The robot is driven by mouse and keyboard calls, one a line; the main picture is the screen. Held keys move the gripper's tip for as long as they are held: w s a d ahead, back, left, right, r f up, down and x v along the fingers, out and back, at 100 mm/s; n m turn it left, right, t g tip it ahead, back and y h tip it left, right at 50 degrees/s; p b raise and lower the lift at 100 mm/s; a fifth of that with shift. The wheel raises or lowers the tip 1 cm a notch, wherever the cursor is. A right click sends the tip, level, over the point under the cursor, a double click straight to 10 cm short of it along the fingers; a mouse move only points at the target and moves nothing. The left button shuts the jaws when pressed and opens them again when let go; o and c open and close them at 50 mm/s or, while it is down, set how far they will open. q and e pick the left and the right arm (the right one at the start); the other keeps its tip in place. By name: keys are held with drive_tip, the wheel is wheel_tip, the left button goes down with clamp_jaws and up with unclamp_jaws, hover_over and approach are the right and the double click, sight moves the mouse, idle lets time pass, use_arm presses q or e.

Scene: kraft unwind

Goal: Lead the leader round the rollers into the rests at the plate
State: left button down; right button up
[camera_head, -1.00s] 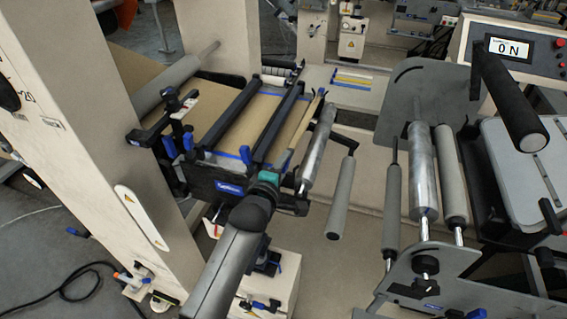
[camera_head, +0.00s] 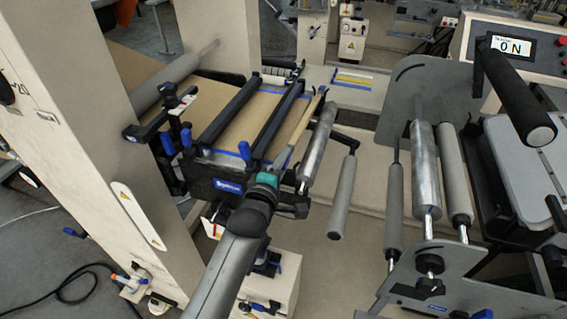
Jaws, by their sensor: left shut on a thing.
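Brown kraft web (camera_head: 231,127) lies on the blue-edged table at the left, under two black bars. The leader (camera_head: 300,128) appears as a narrow tan strip at the web's right edge, beside the first silver roller (camera_head: 318,146). My left gripper (camera_head: 283,158) is at the strip's near end, shut on it as far as shows; its fingers are small and partly hidden by my wrist. To the right hang a grey roller (camera_head: 343,198), another grey roller (camera_head: 393,205), a second silver roller (camera_head: 426,170) and a grey roller (camera_head: 455,175). A pale plate (camera_head: 535,165) is at the far right; its rests are not clear.
A black cylinder (camera_head: 515,90) juts out above the plate. A grey side panel (camera_head: 421,85) stands behind the right rollers. The display (camera_head: 504,46) reads 0 N. A cream frame post (camera_head: 80,130) rises at left. Open gaps show between the hanging rollers.

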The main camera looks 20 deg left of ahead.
use_arm(q)
drive_tip(key=shift+d+r, duration=0.1)
drive_tip(key=shift+d, duration=0.2)
drive_tip(key=shift+d+r+p, duration=0.35)
drive_tip(key=shift+d+p, duration=0.05)
drive_tip(key=shift+d, duration=0.3)
drive_tip(key=shift+d+r+p, duration=0.4)
drive_tip(key=shift+d, duration=0.3)
drive_tip(key=shift+d+r+p, duration=0.35)
drive_tip(key=shift+d+p, duration=0.05)
drive_tip(key=shift+d, duration=0.3)
drive_tip(key=shift+d+f+m+t+h+b, duration=0.3)
drive_tip(key=shift+f+t+b, duration=0.15)
drive_tip(key=shift+b, duration=0.7)
drive_tip(key=shift+d+f+m+t+h+b, duration=0.2)
drive_tip(key=shift+f+t+h+b, duration=0.2)
drive_tip(key=shift+b, duration=0.75)
drive_tip(key=shift+a, duration=0.1)
